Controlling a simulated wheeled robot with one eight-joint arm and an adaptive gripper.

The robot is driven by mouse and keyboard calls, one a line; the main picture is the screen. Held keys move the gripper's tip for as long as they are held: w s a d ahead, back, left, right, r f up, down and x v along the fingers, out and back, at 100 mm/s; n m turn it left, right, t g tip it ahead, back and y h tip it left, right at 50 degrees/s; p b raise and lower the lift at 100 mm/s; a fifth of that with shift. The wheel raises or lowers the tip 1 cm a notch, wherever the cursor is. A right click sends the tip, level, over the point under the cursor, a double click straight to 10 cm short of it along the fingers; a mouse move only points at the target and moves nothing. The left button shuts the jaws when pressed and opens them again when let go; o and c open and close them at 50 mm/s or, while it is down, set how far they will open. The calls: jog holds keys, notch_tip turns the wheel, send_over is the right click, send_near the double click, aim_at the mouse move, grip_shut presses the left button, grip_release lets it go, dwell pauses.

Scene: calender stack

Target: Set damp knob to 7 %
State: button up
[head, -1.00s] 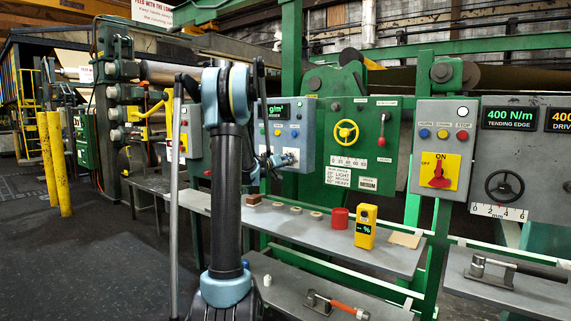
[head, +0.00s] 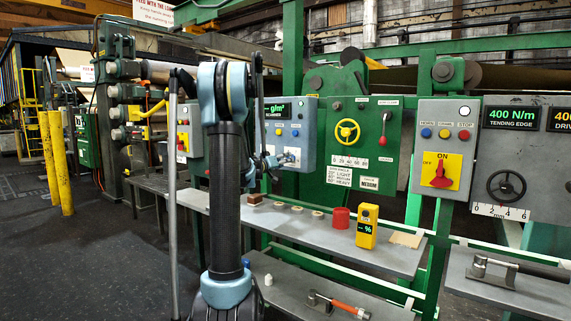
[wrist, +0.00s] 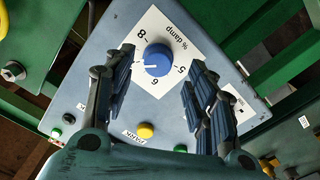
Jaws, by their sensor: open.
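The blue damp knob (wrist: 157,60) is on a white scale plate marked "% damp" (wrist: 180,36) on the face of a blue-grey box. The scale shows 5, 6 and 8. A white pointer line on the knob faces the left of the wrist view, between the 6 and the 8. My gripper (wrist: 160,82) is open, its two dark fingers on either side of the knob in the picture; I cannot tell whether they touch it. In the head view my gripper (head: 273,161) is at the blue-grey scanner box (head: 302,132), and my arm hides part of it.
Yellow (wrist: 146,131) and green buttons sit on the same box face below the knob. A green panel with a yellow handwheel (head: 347,132) stands right of the box.

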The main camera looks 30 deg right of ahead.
jog(key=v, duration=0.8)
jog(key=shift+a, duration=0.15)
jog(key=s+a+n, duration=0.2)
jog(key=a+n, duration=0.1)
jog(key=a, duration=0.1)
jog(key=x, duration=1.7)
jog(key=shift+a, duration=0.1)
jog(key=c, duration=1.1)
